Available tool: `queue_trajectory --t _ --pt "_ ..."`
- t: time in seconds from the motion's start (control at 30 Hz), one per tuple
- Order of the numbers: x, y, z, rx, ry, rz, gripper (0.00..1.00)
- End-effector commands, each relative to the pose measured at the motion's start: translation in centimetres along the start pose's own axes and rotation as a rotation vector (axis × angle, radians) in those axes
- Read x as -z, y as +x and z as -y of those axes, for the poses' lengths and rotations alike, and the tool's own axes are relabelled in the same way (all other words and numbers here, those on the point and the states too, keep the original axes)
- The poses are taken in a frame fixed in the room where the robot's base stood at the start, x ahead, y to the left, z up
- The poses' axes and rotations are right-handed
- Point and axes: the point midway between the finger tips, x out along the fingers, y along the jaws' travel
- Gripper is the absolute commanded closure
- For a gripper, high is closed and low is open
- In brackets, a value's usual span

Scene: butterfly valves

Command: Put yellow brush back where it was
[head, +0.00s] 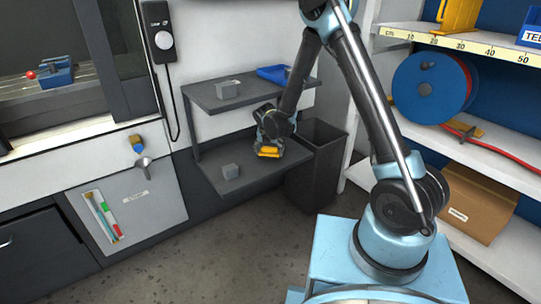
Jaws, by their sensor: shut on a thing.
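My gripper (270,140) is low over the lower dark shelf of the two-tier rack, left of the dark bin. It is shut on a yellow object (268,153), which looks like the yellow brush. The object shows as a small yellow block with dark parts under the fingers. The gripper hides some of it, and I cannot tell whether it touches the shelf. A small blue and yellow item (137,144) is on the wall panel at left, above a grey funnel-like piece (143,163).
A dark bin (312,185) stands close at right.

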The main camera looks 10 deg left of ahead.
Motion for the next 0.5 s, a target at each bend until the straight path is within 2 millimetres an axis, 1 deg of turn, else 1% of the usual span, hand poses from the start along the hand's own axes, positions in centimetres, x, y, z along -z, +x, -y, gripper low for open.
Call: queue_trajectory --t 0.03,0.1,0.17,0.5 --pt "0.2 0.7 0.0 0.000 0.000 0.000 0.55" --pt "0.6 1.4 0.0 0.000 0.000 0.000 0.55" --pt "0.7 1.7 0.0 0.000 0.000 0.000 0.55" --pt "0.8 2.0 0.0 0.001 0.001 0.000 0.55"
